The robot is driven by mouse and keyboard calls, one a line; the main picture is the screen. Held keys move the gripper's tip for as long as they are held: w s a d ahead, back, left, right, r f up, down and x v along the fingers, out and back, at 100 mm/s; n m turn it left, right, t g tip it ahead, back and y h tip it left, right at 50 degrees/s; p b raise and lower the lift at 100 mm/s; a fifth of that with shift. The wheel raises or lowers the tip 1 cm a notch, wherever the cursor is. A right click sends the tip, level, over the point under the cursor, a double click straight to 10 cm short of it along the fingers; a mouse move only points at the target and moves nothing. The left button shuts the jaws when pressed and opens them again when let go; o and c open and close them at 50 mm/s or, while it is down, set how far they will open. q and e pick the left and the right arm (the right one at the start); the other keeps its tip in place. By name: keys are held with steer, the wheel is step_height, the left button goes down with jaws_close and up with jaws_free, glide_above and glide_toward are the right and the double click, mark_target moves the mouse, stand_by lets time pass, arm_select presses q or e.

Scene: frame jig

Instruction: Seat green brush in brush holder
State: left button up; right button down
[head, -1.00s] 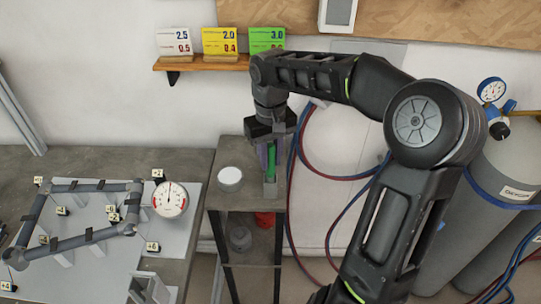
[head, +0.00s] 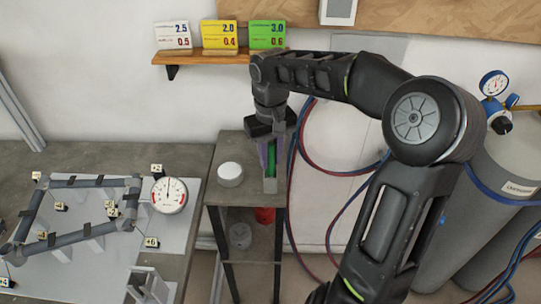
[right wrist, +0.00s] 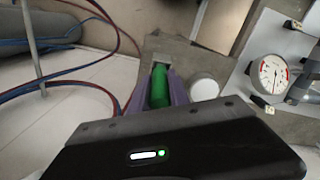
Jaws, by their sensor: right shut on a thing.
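My right gripper (head: 268,148) is above the small shelf stand and points down. Its purple fingers are shut on the green brush (head: 272,160), which stands about upright between them. The grey brush holder (head: 270,185) is on the stand's top, directly below the brush. In the right wrist view the green brush (right wrist: 160,88) lies between the purple fingers, with grey holder walls around its far end. The brush's lower end is hidden, so I cannot tell how deep it sits. My left gripper is not in view.
A round white-topped container (head: 230,174) stands left of the holder on the stand (head: 222,198). A dial gauge (head: 168,195) and a tube frame (head: 75,238) are on the left bench. Hoses (head: 330,172) and gas cylinders (head: 490,200) are at the right.

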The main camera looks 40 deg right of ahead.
mark_target(270, 144)
steer(key=shift+f+b, duration=0.35)
steer(key=shift+f, duration=0.1)
stand_by(0.3)
steer(key=c, duration=1.2)
jaws_free()
steer(key=shift+o, duration=0.2)
step_height(270, 144, up, 8)
steer(key=shift+f, duration=0.1)
